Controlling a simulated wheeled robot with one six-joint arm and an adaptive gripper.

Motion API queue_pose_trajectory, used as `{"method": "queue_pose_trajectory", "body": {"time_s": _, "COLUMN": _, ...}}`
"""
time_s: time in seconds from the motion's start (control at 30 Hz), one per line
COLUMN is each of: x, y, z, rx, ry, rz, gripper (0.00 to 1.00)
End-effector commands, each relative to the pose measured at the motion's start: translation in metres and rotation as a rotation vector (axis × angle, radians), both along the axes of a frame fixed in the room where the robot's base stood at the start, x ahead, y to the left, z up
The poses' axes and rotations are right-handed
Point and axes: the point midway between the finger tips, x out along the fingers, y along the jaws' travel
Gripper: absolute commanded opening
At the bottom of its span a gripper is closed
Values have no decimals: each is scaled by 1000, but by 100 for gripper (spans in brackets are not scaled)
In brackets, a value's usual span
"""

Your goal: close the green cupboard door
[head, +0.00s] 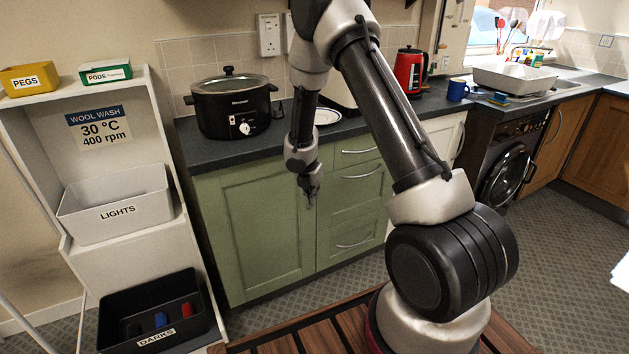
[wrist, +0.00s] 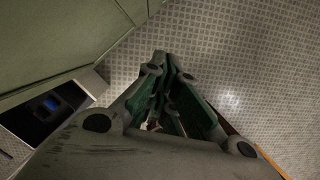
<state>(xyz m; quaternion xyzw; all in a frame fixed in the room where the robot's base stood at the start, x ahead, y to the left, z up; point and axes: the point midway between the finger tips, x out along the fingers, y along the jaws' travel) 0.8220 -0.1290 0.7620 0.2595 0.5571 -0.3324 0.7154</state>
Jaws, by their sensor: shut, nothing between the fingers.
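The green cupboard door (head: 250,225) is the wide panel left of the green drawers (head: 352,205), under the dark worktop. In the head view it looks flush with the cupboard front, and I see no gap along its edges. In the wrist view a green cupboard surface (wrist: 55,35) fills the upper left. My gripper (head: 311,198) hangs pointing down in front of the door's right edge, near the drawers. In the wrist view my gripper (wrist: 168,62) is shut and empty, over the floor beside the green surface. I cannot tell whether it touches the door.
A white shelf unit with a lights bin (head: 117,205) and a darks bin (head: 155,312) stands on the left. A slow cooker (head: 231,105) and red kettle (head: 408,70) stand on the worktop. A washing machine (head: 505,165) is at right. Patterned floor (head: 560,245) is clear there.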

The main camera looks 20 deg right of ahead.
Motion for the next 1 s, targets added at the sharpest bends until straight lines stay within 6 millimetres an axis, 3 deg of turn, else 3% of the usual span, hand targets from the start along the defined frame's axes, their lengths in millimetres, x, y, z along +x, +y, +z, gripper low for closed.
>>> {"method": "queue_pose_trajectory", "body": {"time_s": 0.53, "x": -16, "y": 10, "z": 77, "rx": 1, "ry": -1, "rz": 1, "gripper": 0}}
{"method": "queue_pose_trajectory", "body": {"time_s": 0.83, "x": -20, "y": 11, "z": 88, "rx": 4, "ry": -2, "rz": -16, "gripper": 0}}
{"method": "queue_pose_trajectory", "body": {"time_s": 1.0, "x": -30, "y": 6, "z": 87, "rx": 12, "ry": -6, "rz": -229, "gripper": 0}}
